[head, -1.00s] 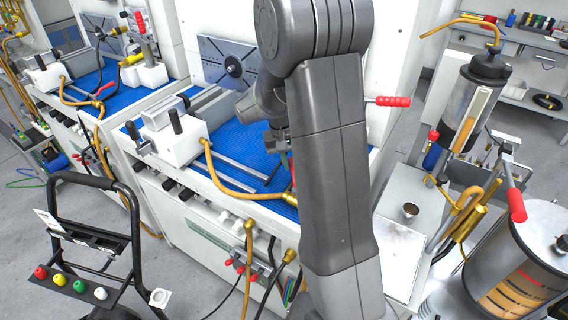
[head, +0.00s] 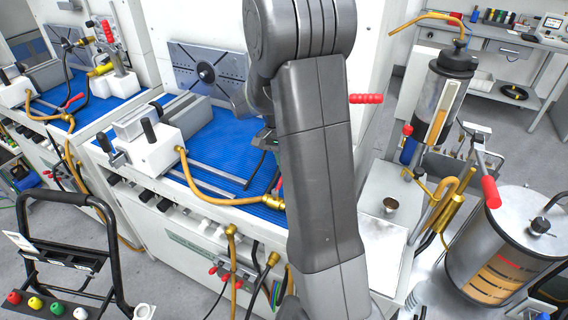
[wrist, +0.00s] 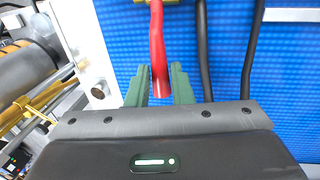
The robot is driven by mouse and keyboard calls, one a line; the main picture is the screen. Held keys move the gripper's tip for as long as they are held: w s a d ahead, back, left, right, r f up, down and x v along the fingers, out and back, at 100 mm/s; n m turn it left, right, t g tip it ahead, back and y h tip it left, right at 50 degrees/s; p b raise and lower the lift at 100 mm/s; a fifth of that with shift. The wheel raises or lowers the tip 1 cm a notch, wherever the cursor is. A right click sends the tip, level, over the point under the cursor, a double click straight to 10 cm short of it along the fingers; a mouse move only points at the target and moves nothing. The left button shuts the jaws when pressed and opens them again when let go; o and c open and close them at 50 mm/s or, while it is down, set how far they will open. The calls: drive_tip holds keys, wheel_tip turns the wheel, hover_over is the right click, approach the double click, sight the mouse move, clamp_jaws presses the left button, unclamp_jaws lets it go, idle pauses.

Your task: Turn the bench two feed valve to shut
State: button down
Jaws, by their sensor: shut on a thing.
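In the wrist view a red lever handle (wrist: 157,45) runs down from a brass valve body (wrist: 172,3) at the top edge. My gripper (wrist: 159,82) has its two green fingers on either side of the handle's free end, shut on it. Blue ribbed matting lies behind. In the head view my arm hides the handle and most of my gripper. A brass fitting (head: 274,203) on a yellow hose shows just left of my arm at the bench's front edge. I cannot read which bench number this is.
Two black hoses (wrist: 205,50) run close to the right of the handle. A white machine vise (head: 160,145) stands on the blue bench top left of my arm. A metal drum (head: 500,250) stands at right, a black-framed cart (head: 75,198) at left.

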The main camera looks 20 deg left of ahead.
idle(0.4)
drive_tip(key=c, duration=1.3)
unclamp_jaws()
drive_tip(key=r, duration=0.4)
drive_tip(key=a+r, duration=0.1)
drive_tip(key=r, duration=0.4)
drive_tip(key=a+r, duration=0.1)
drive_tip(key=r, duration=0.3)
drive_tip(key=shift+w+a+r, duration=0.2)
drive_tip(key=shift+a+r, duration=0.05)
drive_tip(key=shift+r, duration=0.1)
